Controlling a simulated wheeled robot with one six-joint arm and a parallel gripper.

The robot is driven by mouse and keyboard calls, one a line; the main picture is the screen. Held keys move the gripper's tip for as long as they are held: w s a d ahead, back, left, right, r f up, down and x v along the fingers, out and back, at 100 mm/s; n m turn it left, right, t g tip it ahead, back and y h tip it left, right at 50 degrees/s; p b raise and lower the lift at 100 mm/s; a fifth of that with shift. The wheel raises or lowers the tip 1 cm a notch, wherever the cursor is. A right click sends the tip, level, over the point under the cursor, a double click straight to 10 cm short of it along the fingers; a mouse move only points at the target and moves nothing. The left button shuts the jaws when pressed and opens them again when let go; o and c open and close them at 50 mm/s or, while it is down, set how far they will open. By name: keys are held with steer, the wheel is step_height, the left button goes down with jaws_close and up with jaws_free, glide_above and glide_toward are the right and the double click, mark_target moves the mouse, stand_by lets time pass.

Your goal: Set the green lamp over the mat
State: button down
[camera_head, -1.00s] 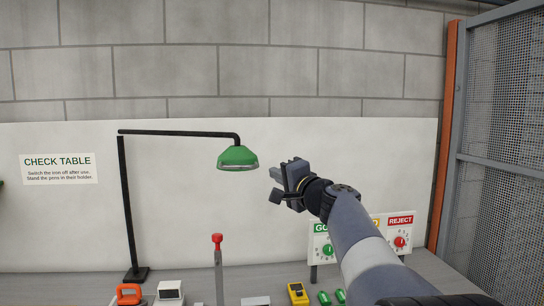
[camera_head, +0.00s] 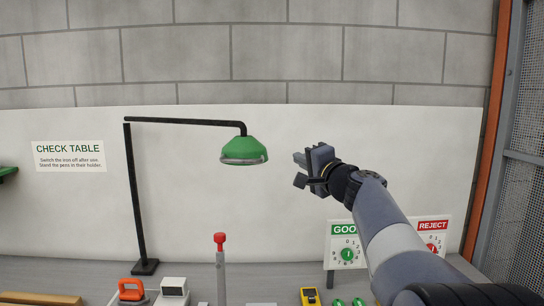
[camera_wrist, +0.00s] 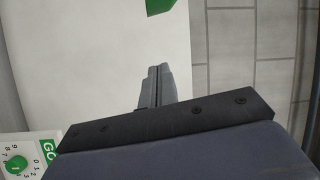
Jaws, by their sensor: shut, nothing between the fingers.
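The green lamp (camera_head: 244,150) hangs from the end of a black arm on a black post (camera_head: 136,200) standing at the left of the table. Its shade points down. My gripper (camera_head: 300,160) is shut and empty, to the right of the lamp shade at about its height, with a gap between them. In the wrist view, my shut fingers (camera_wrist: 156,86) point towards the white board, and part of the green lamp (camera_wrist: 160,5) shows at the top edge. I see no mat in these views.
A red-topped lever (camera_head: 220,240) stands at the table's front middle. Signs with dials marked GOOD (camera_head: 345,246) and REJECT (camera_head: 433,230) stand at the right. An orange-handled item (camera_head: 131,290), a white box (camera_head: 173,288) and a yellow meter (camera_head: 310,297) line the bottom edge.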

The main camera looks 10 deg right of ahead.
steer(key=p+x, duration=0.5)
steer(key=x, duration=0.5)
steer(key=s+a, duration=0.1)
steer(key=s+a+f, duration=0.1)
steer(key=a, duration=0.1)
steer(key=shift+a, duration=0.1)
steer(key=shift+s, duration=0.1)
